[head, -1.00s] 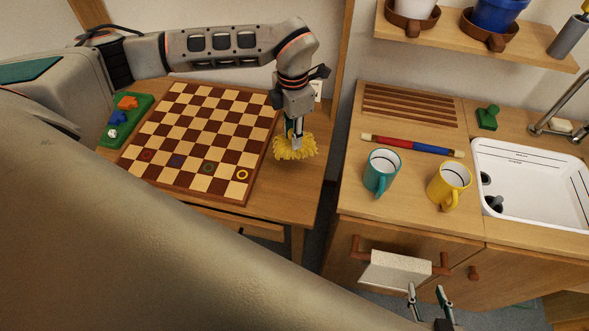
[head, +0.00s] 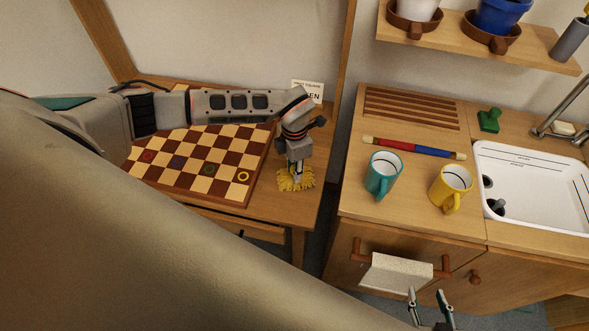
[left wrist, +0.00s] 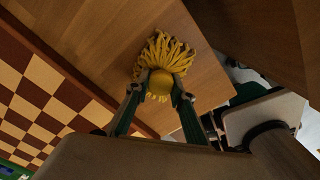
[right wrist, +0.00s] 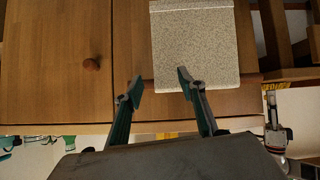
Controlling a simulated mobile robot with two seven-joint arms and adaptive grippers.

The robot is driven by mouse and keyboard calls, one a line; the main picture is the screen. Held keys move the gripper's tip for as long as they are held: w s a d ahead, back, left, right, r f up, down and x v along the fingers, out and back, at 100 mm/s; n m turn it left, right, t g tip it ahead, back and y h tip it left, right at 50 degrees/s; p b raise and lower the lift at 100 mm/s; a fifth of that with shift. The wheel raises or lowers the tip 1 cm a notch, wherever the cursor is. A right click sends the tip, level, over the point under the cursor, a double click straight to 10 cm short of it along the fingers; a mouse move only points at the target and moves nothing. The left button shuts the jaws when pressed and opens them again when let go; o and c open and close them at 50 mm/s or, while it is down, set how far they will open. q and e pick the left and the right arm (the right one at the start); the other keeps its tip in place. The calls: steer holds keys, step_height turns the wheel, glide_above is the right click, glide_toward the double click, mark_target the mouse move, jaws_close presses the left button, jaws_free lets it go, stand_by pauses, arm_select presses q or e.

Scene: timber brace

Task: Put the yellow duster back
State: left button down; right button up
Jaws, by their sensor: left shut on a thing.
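The yellow duster (head: 296,181) is a shaggy yellow mop head with a rounded yellow knob. It is at the right front of the chessboard table, beside the board, with its strands at the tabletop. My left gripper (head: 297,172) points down from above and is shut on the knob. In the left wrist view the fingers close on the knob (left wrist: 160,84), and the strands (left wrist: 166,53) spread over the wood. My right gripper (right wrist: 157,80) is open and empty, in front of the cabinet near a hanging speckled cloth (right wrist: 194,45). It also shows at the bottom of the head view (head: 431,300).
The chessboard (head: 205,165) lies left of the duster. A gap separates this table from the counter (head: 410,210), which holds a teal mug (head: 381,178), a yellow mug (head: 447,190), a red-blue rod (head: 413,148) and a sink (head: 530,190). A sign (head: 308,92) stands behind.

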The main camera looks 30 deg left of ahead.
arm_select(q)
steer(key=shift+f, duration=0.15)
steer(key=c, duration=1.7)
jaws_free()
steer(key=shift+r, duration=0.3)
step_height(320, 180, up, 12)
steer(key=shift+f, duration=0.1)
